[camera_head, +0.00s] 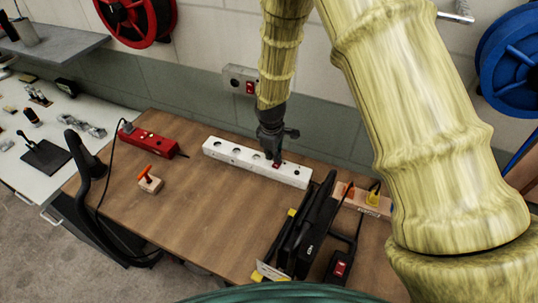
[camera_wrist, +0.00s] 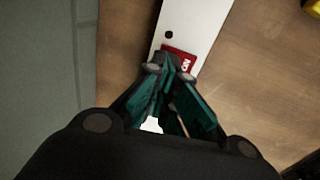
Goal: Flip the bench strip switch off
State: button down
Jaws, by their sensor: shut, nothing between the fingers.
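The bench strip is a long white power strip (camera_head: 230,155) with several round sockets, lying near the back of the wooden bench. Its red switch (camera_head: 276,165) is toward the right end. In the wrist view the strip (camera_wrist: 205,25) runs up the picture, and the red switch (camera_wrist: 181,58) shows white letters that look like "ON". My gripper (camera_head: 272,158) points down at the switch from above. In the wrist view its dark green fingers (camera_wrist: 172,68) are closed together at the switch's edge and cover part of it. I cannot tell whether they touch it.
A red power strip (camera_head: 150,142) and an orange-handled tool (camera_head: 148,180) sit left on the bench (camera_head: 205,200). A black device (camera_head: 305,235) and a wooden block with a yellow item (camera_head: 372,198) stand right. A wall box with a red switch (camera_head: 240,80) is behind.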

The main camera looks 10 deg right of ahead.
jog(key=shift+s, duration=0.1)
jog(key=shift+s+a+r, duration=0.1)
jog(key=shift+s+a, duration=0.4)
jog(key=shift+s, duration=0.05)
jog(key=r+p, duration=0.1)
jog(key=r, duration=0.1)
jog(key=r+p, duration=0.2)
jog(key=shift+w+d, duration=0.2)
notch_tip(320, 180, up, 10)
jog(key=b, duration=0.4)
jog(key=shift+w+d, duration=0.35)
jog(key=shift+w, duration=0.1)
jog(key=shift+f, duration=0.15)
